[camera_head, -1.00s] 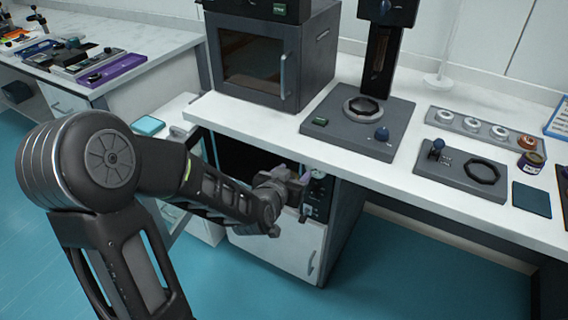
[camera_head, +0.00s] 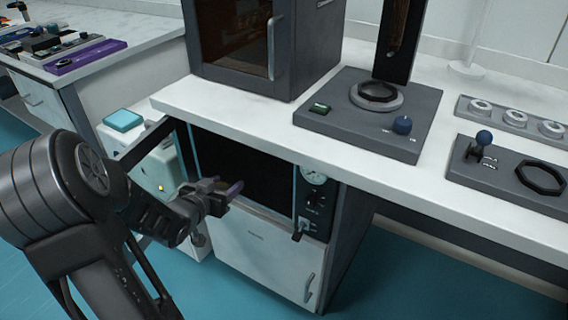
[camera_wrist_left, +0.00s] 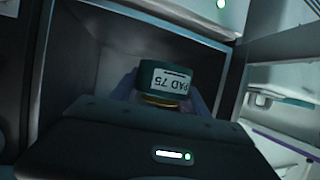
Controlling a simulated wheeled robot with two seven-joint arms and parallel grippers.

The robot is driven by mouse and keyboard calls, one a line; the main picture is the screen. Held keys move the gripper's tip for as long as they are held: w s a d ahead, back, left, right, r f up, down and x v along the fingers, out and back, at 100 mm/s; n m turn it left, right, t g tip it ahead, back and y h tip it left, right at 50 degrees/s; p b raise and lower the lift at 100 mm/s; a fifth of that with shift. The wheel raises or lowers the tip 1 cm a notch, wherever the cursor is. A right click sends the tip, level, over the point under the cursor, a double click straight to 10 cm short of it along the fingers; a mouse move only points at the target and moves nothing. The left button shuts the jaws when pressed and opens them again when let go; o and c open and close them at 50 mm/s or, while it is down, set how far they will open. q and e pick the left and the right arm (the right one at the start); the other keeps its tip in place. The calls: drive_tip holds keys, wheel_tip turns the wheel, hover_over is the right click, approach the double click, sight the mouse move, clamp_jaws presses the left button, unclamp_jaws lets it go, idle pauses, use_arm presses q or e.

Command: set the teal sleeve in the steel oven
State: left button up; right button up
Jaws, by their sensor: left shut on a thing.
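My left gripper (camera_head: 228,192) is shut on the teal sleeve (camera_wrist_left: 148,74), a short dark teal cylinder with a white label reading "PAD 75" and a gold band, seen in the left wrist view. The sleeve cannot be made out clearly in the head view. The gripper is in front of the open, dark chamber of the oven (camera_head: 320,192) under the bench, which has a gauge and controls at its right. In the left wrist view the grey chamber wall (camera_wrist_left: 70,62) shows beyond the sleeve. My right gripper is not in view.
The oven's door stands swung open to the left (camera_head: 150,142). A second, dark grey cabinet (camera_head: 310,40) with a closed glass door stands on the bench (camera_head: 240,117) above. A stand with a round seat (camera_head: 430,128) is beside it. A white cabinet (camera_head: 265,258) is below the chamber.

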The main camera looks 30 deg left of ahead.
use_arm(q)
drive_tip(key=shift+s+a+f, duration=0.15)
drive_tip(key=shift+a+f, duration=0.1)
drive_tip(key=shift+r, duration=0.15)
drive_tip(key=b, duration=0.4)
hover_over(266, 171)
drive_tip(key=shift+s, duration=0.15)
drive_tip(key=shift+w+f, duration=0.3)
drive_tip(key=shift+f, duration=0.75)
drive_tip(key=shift+f, duration=0.1)
